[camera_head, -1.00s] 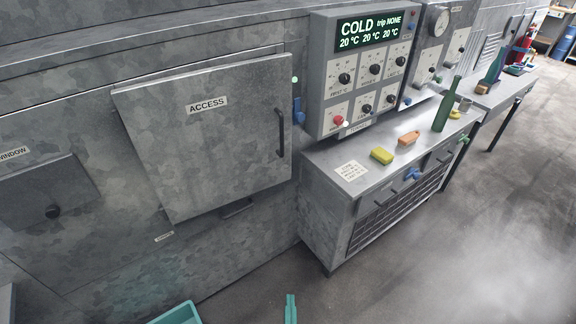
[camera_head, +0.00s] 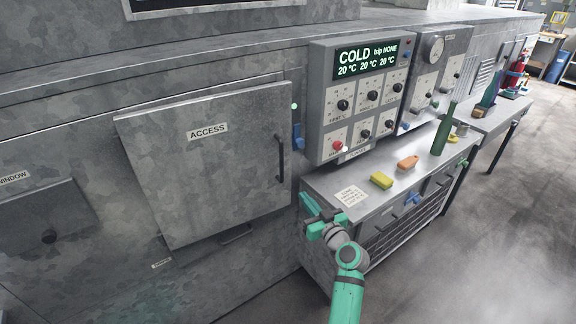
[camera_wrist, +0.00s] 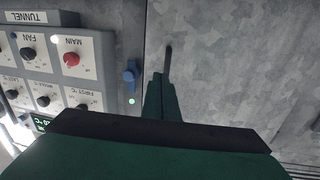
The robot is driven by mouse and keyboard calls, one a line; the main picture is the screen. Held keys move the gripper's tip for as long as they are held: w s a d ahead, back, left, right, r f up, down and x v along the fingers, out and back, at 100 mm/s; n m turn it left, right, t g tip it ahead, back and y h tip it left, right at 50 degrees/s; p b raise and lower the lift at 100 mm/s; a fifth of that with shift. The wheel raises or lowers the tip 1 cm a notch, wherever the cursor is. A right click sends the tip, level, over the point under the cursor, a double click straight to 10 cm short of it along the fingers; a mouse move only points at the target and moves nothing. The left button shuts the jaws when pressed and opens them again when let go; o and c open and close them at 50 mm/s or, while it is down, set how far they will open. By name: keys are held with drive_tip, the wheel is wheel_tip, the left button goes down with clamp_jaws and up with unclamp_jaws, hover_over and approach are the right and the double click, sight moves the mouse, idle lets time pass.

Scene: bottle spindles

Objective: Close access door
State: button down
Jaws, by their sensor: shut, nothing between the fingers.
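The grey metal access door (camera_head: 205,165), labelled ACCESS, stands slightly out from the wall panel in the head view, its edges apart from the frame. Its dark vertical handle (camera_head: 280,158) is near the right edge. My gripper (camera_head: 306,204) is low and right of the handle, in front of the cabinet's left end, shut and empty. In the wrist view my gripper's dark green fingers (camera_wrist: 160,92) point toward the door surface (camera_wrist: 225,60), with the dark handle (camera_wrist: 168,60) just beyond the tips. Whether they touch cannot be told.
A blue latch (camera_head: 297,136) sits on the wall right of the door; it also shows in the wrist view (camera_wrist: 130,75).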

drive_tip(key=shift+n+y, duration=0.5)
drive_tip(key=w+a+r, duration=0.1)
drive_tip(key=w+a, duration=0.1)
drive_tip(key=w, duration=0.2)
drive_tip(key=w+a+r, duration=0.1)
drive_tip(key=w+a, duration=0.1)
drive_tip(key=w, duration=0.3)
drive_tip(key=w+a+r, duration=0.2)
drive_tip(key=w, duration=0.3)
drive_tip(key=shift+a, duration=0.1)
